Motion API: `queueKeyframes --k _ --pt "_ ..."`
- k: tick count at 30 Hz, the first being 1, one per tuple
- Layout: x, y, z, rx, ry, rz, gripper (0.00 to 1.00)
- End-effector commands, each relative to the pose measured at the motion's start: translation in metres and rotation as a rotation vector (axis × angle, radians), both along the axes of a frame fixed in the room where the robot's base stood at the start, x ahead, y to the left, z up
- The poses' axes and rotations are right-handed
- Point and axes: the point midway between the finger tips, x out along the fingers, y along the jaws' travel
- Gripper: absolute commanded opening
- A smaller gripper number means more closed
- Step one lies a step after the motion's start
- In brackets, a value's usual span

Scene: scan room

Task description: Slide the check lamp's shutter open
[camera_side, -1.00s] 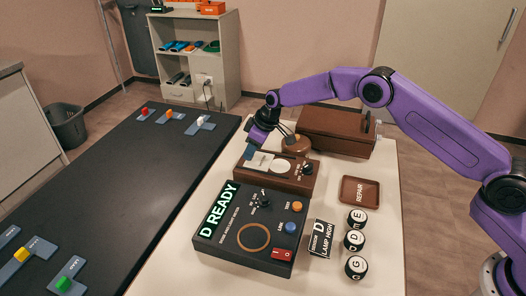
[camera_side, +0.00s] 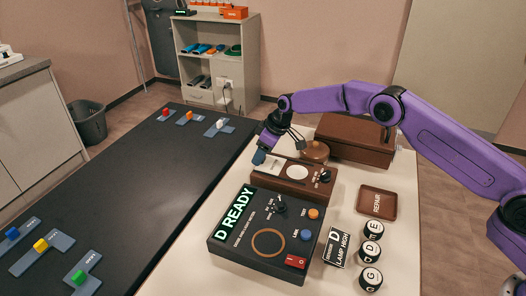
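The check lamp (camera_side: 318,190) is a low brown box with a dial at its right end. Its pale round window (camera_side: 297,172) shows uncovered. A white plate (camera_side: 272,164), which looks like the shutter, lies left of the window on the box top. My gripper (camera_side: 262,154) is low over the box's left end, beside the plate. A blue piece shows at its tips; I cannot tell whether it is a fingertip or a knob on the shutter. The fingers are too small and overlapped to tell whether they are open or shut.
A black tester (camera_side: 222,247) reading "D READY" stands in front of the lamp. A round brown object (camera_side: 315,151) and a brown case (camera_side: 356,138) stand behind it. A repair tray (camera_side: 376,217) and several lettered pieces are at right. A dark belt-like surface (camera_side: 130,185) runs along the left.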

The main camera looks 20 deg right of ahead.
Motion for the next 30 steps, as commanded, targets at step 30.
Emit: queueKeyframes --k 30 --pt "-0.041 -0.041 0.138 0.001 -0.002 0.0 0.55"
